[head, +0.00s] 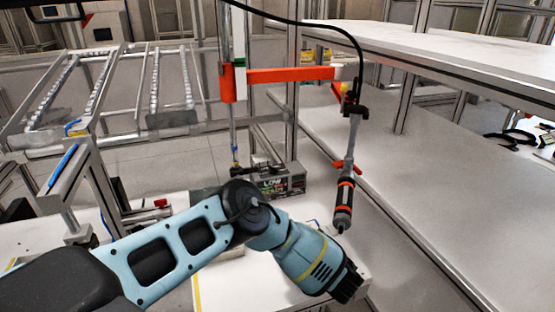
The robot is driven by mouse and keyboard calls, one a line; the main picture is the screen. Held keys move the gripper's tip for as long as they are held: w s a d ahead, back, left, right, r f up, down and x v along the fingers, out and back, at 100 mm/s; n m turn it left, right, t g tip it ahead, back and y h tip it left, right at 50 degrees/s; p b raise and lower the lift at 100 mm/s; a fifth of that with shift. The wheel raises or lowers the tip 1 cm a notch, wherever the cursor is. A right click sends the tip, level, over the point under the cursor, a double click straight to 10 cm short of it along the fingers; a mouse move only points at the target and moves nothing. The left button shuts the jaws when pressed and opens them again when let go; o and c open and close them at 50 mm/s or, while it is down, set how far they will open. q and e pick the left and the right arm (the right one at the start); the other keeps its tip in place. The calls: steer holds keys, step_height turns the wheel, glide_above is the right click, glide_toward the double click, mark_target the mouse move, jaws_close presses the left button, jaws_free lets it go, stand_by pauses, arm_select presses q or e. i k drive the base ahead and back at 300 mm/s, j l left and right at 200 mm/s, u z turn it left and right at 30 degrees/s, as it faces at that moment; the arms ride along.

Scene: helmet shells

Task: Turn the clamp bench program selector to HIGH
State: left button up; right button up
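A dark box (283,185) with light lettering on its front, which seems to read LOW, stands on the white clamp bench (215,285) in the middle of the head view. Dark parts (262,167) sit at its top left; I cannot make out a selector knob among them. My blue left arm comes in from the lower left and crosses in front of the bench, covering the area below the box. I cannot make out the fingers of my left gripper. My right arm and gripper are not in view.
A screwdriver-like tool (344,200) hangs on a cable from an orange arm (290,75), right of the box. A long white table (420,215) fills the right. A roller rack (100,85) stands at back left. A blue-handled fixture (62,165) stands at left.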

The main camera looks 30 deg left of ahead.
mark_target(273, 171)
steer(key=i+j, duration=0.5)
steer(key=i, duration=0.2)
steer(key=j, duration=0.2)
steer(key=i+j, duration=0.15)
steer(key=j, duration=0.1)
